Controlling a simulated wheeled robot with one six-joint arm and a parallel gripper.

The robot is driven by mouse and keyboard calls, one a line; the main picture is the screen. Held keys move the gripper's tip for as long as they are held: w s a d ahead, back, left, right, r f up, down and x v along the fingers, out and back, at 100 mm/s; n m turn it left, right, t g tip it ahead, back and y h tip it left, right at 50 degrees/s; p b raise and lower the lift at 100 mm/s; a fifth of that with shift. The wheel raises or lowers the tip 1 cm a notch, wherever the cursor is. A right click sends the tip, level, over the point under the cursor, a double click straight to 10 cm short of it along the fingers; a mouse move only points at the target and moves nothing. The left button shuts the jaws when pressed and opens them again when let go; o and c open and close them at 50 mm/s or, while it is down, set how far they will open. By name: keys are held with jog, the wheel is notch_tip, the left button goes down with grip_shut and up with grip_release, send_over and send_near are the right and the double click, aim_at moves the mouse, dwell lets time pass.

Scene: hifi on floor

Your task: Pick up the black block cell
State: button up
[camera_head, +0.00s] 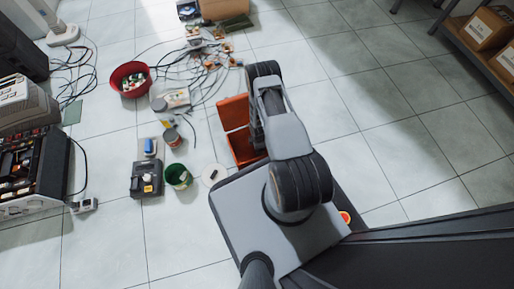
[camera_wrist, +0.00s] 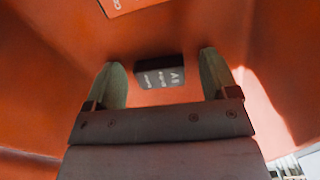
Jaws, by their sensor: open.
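In the wrist view the black block cell (camera_wrist: 160,76) is a small dark box with pale lettering, lying inside an orange-red case. My gripper (camera_wrist: 160,83) is open, with one finger on each side of the cell and gaps showing on both sides. The cell appears between the fingertips, just beyond them; I cannot tell its exact depth. In the head view the orange case (camera_head: 234,113) lies open on the floor left of my arm. My arm covers part of it, and my gripper and the cell are hidden there.
The case's orange walls surround my gripper closely. A label with print (camera_wrist: 130,5) shows at the top of the wrist view. Left of the case stand a green pot (camera_head: 178,177), a white disc (camera_head: 213,175) and a dark device (camera_head: 146,181). Cables lie further back.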

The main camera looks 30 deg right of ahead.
jog(key=shift+c, duration=0.4)
jog(key=c, duration=0.9)
jog(key=shift+r, duration=0.2)
jog(key=shift+c, duration=0.2)
